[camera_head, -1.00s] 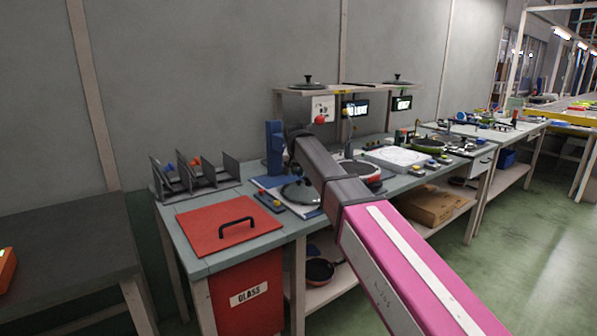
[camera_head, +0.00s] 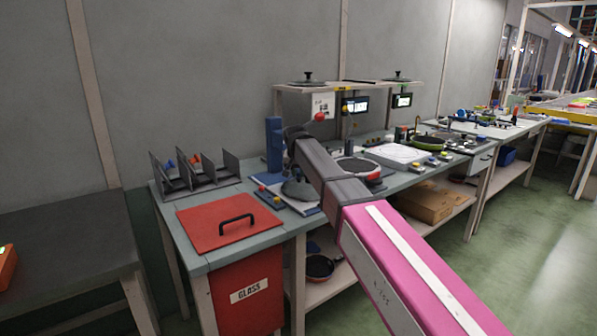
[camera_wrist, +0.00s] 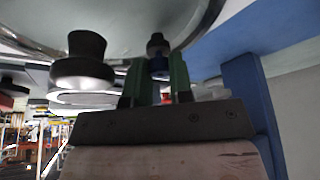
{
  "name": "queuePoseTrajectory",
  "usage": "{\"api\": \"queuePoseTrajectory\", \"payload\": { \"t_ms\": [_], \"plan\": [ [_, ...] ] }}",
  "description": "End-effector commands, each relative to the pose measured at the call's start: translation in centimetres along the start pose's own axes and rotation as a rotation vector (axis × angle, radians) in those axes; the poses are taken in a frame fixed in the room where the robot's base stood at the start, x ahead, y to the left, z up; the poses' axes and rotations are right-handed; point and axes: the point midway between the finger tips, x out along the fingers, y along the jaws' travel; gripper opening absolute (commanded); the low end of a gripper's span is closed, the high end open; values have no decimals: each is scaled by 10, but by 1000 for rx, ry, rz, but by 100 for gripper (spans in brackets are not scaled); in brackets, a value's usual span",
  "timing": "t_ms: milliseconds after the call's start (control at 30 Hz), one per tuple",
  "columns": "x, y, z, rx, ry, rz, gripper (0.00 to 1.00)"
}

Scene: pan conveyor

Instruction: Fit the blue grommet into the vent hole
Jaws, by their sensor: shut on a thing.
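In the wrist view, my gripper (camera_wrist: 156,80) has two green fingers closed around the small blue grommet (camera_wrist: 158,64). A dark rounded piece shows just beyond the grommet; I cannot tell whether it belongs to it. The glass lid (camera_wrist: 130,15) with its metal rim fills the top of the wrist view, close to the fingertips. Its dark knob (camera_wrist: 84,60) is left of the fingers. The vent hole cannot be made out. In the head view the lid (camera_head: 299,189) lies on the bench, left of my arm, which hides my gripper there.
A blue upright post (camera_head: 274,146) stands behind the lid; it also shows at the right of the wrist view (camera_wrist: 250,100). A red hatch with a black handle (camera_head: 228,228) is at the bench front. A grey rack (camera_head: 190,172) stands at the left. A pan (camera_head: 357,166) lies right of my arm.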

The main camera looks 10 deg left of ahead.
Motion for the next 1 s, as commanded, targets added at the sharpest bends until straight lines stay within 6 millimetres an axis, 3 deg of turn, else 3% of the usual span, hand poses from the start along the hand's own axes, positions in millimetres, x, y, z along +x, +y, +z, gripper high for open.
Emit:
{"api": "queuePoseTrajectory", "payload": {
  "t_ms": [100,133,200,633,1000],
  "plan": [
    [3,0,1,0,0,0,0],
    [2,0,1,0,0,0,31],
    [2,0,1,0,0,1,51],
    [-6,2,2,0,-2,4,51],
    [-69,-1,1,0,2,-2,51]
  ]
}}
